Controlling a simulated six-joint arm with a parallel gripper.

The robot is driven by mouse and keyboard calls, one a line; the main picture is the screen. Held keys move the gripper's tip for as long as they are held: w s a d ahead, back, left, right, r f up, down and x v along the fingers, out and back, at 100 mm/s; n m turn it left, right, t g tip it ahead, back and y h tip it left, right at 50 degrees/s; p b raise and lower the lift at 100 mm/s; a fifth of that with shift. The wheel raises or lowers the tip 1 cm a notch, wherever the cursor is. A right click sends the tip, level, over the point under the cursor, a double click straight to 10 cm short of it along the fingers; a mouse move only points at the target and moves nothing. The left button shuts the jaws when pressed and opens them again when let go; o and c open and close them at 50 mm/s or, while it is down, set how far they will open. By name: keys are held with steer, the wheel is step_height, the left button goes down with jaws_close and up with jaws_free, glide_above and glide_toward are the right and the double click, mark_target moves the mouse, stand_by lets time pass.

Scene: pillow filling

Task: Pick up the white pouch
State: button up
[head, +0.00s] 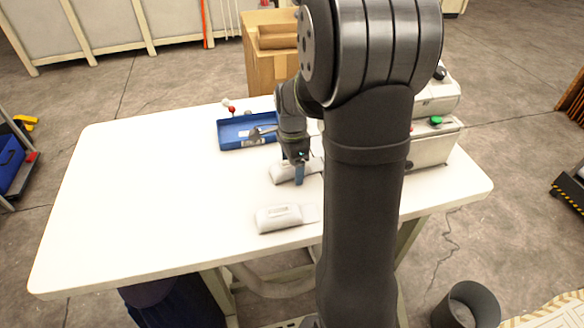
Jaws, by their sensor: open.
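Two white pouches lie on the white table (130,210). The nearer white pouch (275,219) lies flat near the front edge, with a small label or window on top. The farther white pouch (282,173) lies behind it, beneath my gripper. My own arm hides the area just right of both pouches.
A white machine (432,148) with a green button stands at the right, partly hidden by my arm. A cardboard box (262,72) is behind the table. The table's left side is clear.

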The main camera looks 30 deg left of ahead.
steer(key=c, duration=1.1)
steer(key=shift+r, duration=0.15)
